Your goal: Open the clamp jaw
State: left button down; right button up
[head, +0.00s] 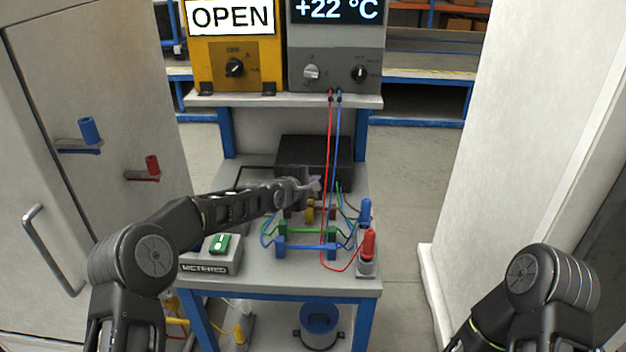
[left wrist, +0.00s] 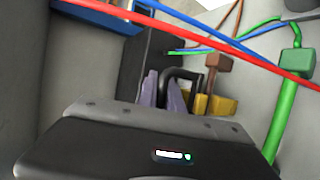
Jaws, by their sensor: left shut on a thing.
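My left arm reaches over the bench from the left in the head view, its gripper (head: 314,184) at the front of a black box. In the left wrist view the lilac fingertips (left wrist: 163,97) are closed around one end of a black arched bar (left wrist: 184,74), which looks like a handle. Whether this bar belongs to the clamp jaw I cannot tell. A yellow block (left wrist: 224,104) and a brown block (left wrist: 211,66) stand just right of it. The jaw itself is not clearly seen. Only my right arm's upper links show; its gripper is out of view.
A red lead (head: 329,150) and a blue lead (head: 338,140) hang in front of the black box (head: 300,150). Green blocks and blue blocks (head: 281,246) with wires, and a red plug (head: 368,243), crowd the bench front. A metered switch box (head: 212,262) stands left.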

pick_arm(q)
jog(key=g+p, duration=0.1)
jog(key=w+g+p, duration=0.1)
jog(key=shift+r+n+p, duration=0.3)
jog(key=shift+r+p, duration=0.05)
jog(key=shift+r, duration=0.05)
jog(key=g+p, duration=0.1)
jog(key=p, duration=0.1)
jog(key=shift+w+f+p, duration=0.15)
jog(key=shift+w+p, duration=0.2)
jog(key=shift+w, duration=0.05)
jog(key=shift+g, duration=0.3)
jog(key=shift+f, duration=0.15)
jog(key=c, duration=1.8)
grip_release()
jog(key=shift+o, duration=0.2)
jog(key=b+v, duration=0.2)
jog(key=v, duration=0.5)
jog(key=shift+s+r, duration=0.25)
jog(key=shift+r, duration=0.1)
